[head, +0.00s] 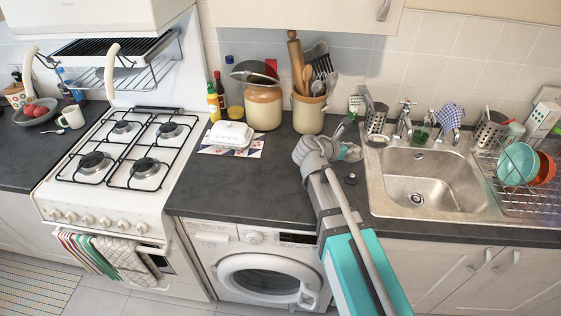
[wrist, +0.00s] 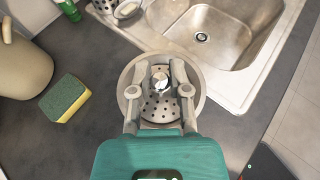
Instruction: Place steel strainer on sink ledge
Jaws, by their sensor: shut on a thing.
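The steel strainer (wrist: 158,108) is a round, perforated metal piece with a wide rim. It sits between the fingers of my gripper (wrist: 161,78), which is shut on it. In the head view my gripper (head: 330,150) is over the counter just left of the sink, and part of the strainer (head: 352,153) shows at its right. The steel sink ledge (head: 376,192) runs along the basin's left side; it also shows in the wrist view (wrist: 229,90), right of the strainer. The strainer's rim overlaps the ledge's edge in the wrist view; I cannot tell whether they touch.
A yellow-green sponge (wrist: 67,97) lies on the counter left of the strainer. A small soap dish (wrist: 127,9) is on the ledge's back corner. A utensil crock (head: 309,112) stands behind my gripper. The sink basin (head: 425,180) is empty. A dish rack (head: 525,180) is at right.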

